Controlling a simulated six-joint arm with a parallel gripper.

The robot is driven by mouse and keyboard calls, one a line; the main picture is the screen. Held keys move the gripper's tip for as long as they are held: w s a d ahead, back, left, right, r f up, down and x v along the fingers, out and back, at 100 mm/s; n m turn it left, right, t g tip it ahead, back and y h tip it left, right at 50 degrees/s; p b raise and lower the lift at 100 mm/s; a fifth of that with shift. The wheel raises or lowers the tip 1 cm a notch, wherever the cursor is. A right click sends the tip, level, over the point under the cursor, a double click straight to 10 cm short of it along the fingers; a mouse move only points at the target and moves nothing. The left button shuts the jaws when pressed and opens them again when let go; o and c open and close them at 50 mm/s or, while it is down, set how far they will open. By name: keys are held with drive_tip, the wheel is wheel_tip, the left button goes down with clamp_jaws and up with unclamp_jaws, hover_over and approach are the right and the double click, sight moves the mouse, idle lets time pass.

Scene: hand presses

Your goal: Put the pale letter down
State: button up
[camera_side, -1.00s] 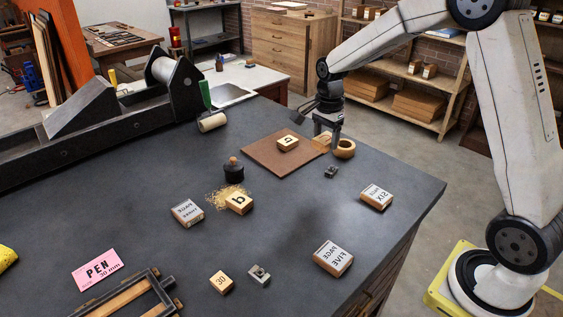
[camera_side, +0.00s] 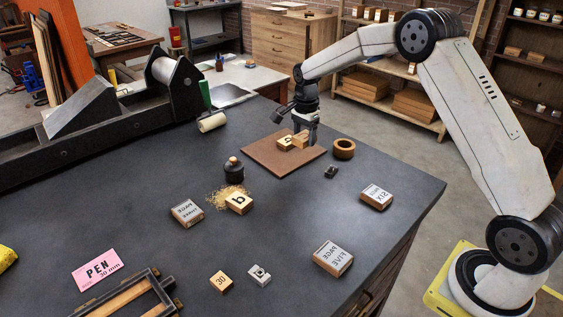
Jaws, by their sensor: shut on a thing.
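My gripper (camera_side: 306,137) is over the brown mat (camera_side: 278,165) and is shut on a pale wooden letter block (camera_side: 300,140). The held block is low over the mat's right back part; I cannot tell whether it touches the mat. Another wooden letter block (camera_side: 284,144) sits on the mat just left of it, close beside or touching it. The held block's face cannot be read.
A black knobbed pot (camera_side: 234,171), a "b" block (camera_side: 239,203) on shavings and several labelled blocks stand nearer. The mat's front is clear.

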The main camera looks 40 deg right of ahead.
hover_over(293, 161)
drive_tip(key=shift+s+f, duration=0.15)
drive_tip(key=shift+f, duration=2.55)
drive_tip(key=shift+w+d+f, duration=0.1)
drive_tip(key=shift+w+f, duration=0.2)
drive_tip(key=shift+f, duration=1.55)
drive_tip(key=shift+f, duration=0.1)
drive_tip(key=o, duration=1.3)
drive_tip(key=shift+c, duration=0.2)
wheel_tip(293, 161, up, 12)
